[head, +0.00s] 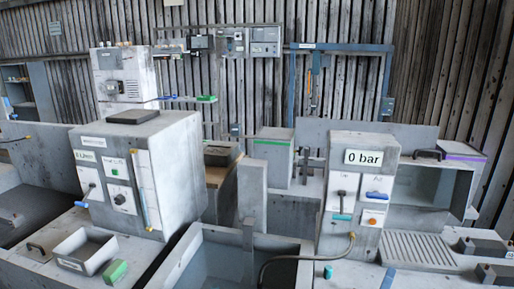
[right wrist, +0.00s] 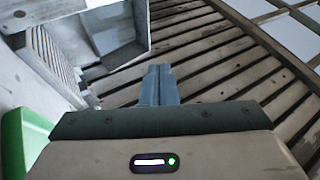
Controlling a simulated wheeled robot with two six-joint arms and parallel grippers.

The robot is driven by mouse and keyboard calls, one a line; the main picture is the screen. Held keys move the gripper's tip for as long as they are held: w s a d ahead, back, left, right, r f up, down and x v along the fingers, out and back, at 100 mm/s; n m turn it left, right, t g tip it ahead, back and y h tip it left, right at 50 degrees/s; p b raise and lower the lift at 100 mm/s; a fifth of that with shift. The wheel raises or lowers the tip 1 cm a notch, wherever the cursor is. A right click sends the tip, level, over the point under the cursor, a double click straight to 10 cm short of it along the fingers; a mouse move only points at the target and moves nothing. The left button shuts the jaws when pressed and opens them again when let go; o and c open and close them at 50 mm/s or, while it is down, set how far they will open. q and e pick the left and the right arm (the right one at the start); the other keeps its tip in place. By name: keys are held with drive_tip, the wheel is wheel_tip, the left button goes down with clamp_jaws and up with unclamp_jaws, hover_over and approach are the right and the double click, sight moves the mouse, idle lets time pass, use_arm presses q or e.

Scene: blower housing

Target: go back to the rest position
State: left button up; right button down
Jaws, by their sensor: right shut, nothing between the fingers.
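My right gripper (right wrist: 158,72) shows in the right wrist view with its two blue-grey fingers pressed together and nothing between them. It points out over a slatted wooden surface (right wrist: 215,62). In the head view only a small blue tip, which looks like this gripper (head: 388,279), shows at the bottom edge, right of the middle. It is in front of the grey cabinet with the "0 bar" display (head: 363,157). My left gripper is in neither view.
A grey basin (head: 205,262) with a bent pipe (head: 310,256) stands at the bottom middle. A ribbed grey plate (head: 418,249) lies to the right. A grey tray (head: 85,252) and a green block (head: 115,271) are at left. In the wrist view, a green object (right wrist: 22,145) is close on the left.

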drive_tip(key=s+a+f+n+t+y, duration=0.25)
drive_tip(key=a+n+y, duration=0.65)
drive_tip(key=n+y, duration=0.75)
drive_tip(key=s+a+f+n+g+y, duration=0.2)
drive_tip(key=s+a+f+n+g, duration=0.1)
drive_tip(key=s+f+n+g, duration=0.45)
drive_tip(key=s+d+f+n+g+h, duration=0.1)
drive_tip(key=s+d+f+g+h, duration=0.15)
drive_tip(key=s, duration=0.45)
drive_tip(key=s+d+f+n+g+h, duration=0.1)
drive_tip(key=s+d+f+n+g, duration=0.1)
drive_tip(key=s+g, duration=0.35)
drive_tip(key=s+d+f+n+g+h, duration=0.1)
drive_tip(key=s+d+f+g, duration=0.15)
drive_tip(key=s, duration=0.65)
wheel_tip(320, 180, down, 32)
drive_tip(key=d+b, duration=0.2)
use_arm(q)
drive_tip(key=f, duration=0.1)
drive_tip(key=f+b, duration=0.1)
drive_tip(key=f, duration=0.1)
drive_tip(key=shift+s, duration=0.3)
use_arm(e)
drive_tip(key=s+d+f+g, duration=0.1)
drive_tip(key=s+f, duration=1.7)
drive_tip(key=f, duration=0.2)
drive_tip(key=shift+s+d+f+m+g, duration=0.25)
drive_tip(key=shift+d+f+m+g, duration=0.05)
drive_tip(key=shift+d+f+g, duration=0.1)
